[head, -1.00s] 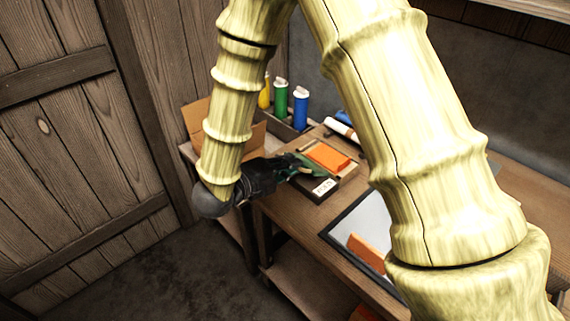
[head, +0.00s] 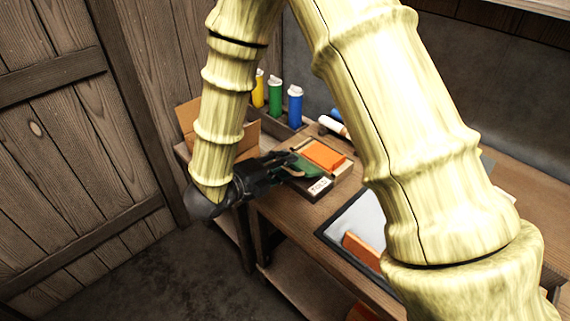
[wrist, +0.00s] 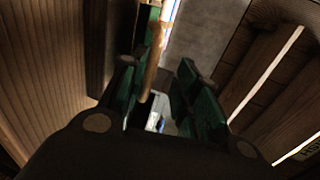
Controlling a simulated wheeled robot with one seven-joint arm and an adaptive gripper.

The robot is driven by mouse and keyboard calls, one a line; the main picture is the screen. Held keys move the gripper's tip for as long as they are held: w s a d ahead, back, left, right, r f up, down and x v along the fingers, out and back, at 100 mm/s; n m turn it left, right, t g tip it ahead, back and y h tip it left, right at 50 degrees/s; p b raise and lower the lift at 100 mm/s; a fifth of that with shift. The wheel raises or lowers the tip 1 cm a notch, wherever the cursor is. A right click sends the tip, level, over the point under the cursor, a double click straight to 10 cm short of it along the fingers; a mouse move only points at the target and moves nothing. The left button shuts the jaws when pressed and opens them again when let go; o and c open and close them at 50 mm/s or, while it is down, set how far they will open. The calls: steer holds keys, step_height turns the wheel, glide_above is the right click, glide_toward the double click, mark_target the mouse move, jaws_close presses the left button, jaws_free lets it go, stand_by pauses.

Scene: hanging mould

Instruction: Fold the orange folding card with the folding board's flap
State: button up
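The orange card (head: 324,155) lies flat on the wooden folding board (head: 340,182), which carries a lettered label on its front edge. My gripper (head: 290,166) is at the board's left side, beside the card. In the wrist view, my gripper's green fingers (wrist: 160,95) are apart. A tan bar (wrist: 152,60) lies between them, close to the left finger, with a gap to the right one. I cannot tell whether it touches the left finger.
Yellow, green and blue bottles (head: 295,106) stand in a tray behind the board. An open cardboard box (head: 188,116) is at the left. A dark-framed panel (head: 330,236) with an orange piece (head: 362,250) lies to the right on the bench. My arm hides the middle.

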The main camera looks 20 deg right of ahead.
steer(key=v, duration=1.1)
steer(key=shift+a, duration=0.2)
steer(key=shift+s, duration=0.1)
stand_by(0.8)
